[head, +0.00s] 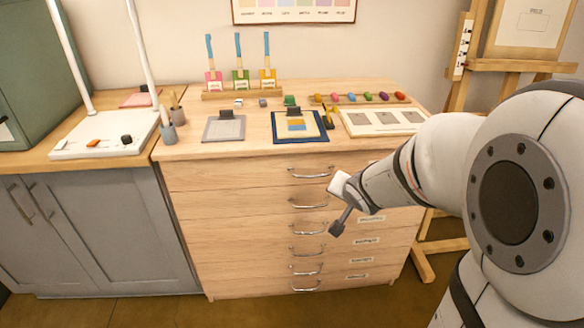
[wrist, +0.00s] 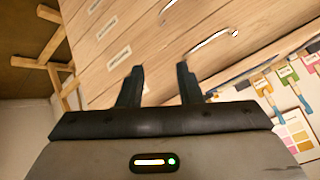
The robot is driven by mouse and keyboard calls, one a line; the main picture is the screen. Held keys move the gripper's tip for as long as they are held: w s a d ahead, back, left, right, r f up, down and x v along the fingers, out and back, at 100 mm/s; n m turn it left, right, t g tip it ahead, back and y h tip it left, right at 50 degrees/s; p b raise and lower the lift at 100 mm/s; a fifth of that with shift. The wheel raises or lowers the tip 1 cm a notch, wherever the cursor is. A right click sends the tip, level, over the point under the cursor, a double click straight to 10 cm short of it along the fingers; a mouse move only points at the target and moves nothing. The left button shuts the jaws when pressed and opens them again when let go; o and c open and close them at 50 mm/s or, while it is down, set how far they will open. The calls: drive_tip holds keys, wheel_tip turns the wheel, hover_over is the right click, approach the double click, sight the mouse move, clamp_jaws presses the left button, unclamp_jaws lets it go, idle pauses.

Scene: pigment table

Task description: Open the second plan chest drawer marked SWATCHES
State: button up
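The plan chest (head: 235,235) is light wood with a stack of shut drawers, each with a metal bar handle. The second drawer's handle (head: 309,204) is second from the top, left of my gripper. A small label (head: 371,218) lies right of my gripper; its words are too small to read. My gripper (head: 337,226) hangs in front of the chest, pointing down in the head view. In the wrist view its two dark fingers (wrist: 160,68) are apart with nothing between them. A bar handle (wrist: 212,44) and a label (wrist: 120,54) show beyond them. My arm hides part of the upper right drawer fronts.
The chest top holds a brush rack (head: 240,94), a grey board (head: 223,129), a blue-edged board (head: 300,127) and a swatch panel (head: 383,122). A wooden easel (head: 460,60) stands right. Grey cupboards (head: 95,235) stand left. The floor before the chest is clear.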

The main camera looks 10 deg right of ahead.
drive_tip(key=w+f+m+t+y+b, duration=0.1)
drive_tip(key=w+f+m+t+b, duration=0.2)
drive_tip(key=w+f+b, duration=0.5)
drive_tip(key=m+t+y+b, duration=0.4)
drive_tip(key=y+b, duration=0.2)
approach(310, 208)
drive_tip(key=w, duration=0.3)
drive_tip(key=x, duration=0.4)
drive_tip(key=a+b+x, duration=0.1)
drive_tip(key=x, duration=0.3)
drive_tip(key=shift+s+f, duration=0.15)
drive_tip(key=shift+s, duration=0.05)
clamp_jaws()
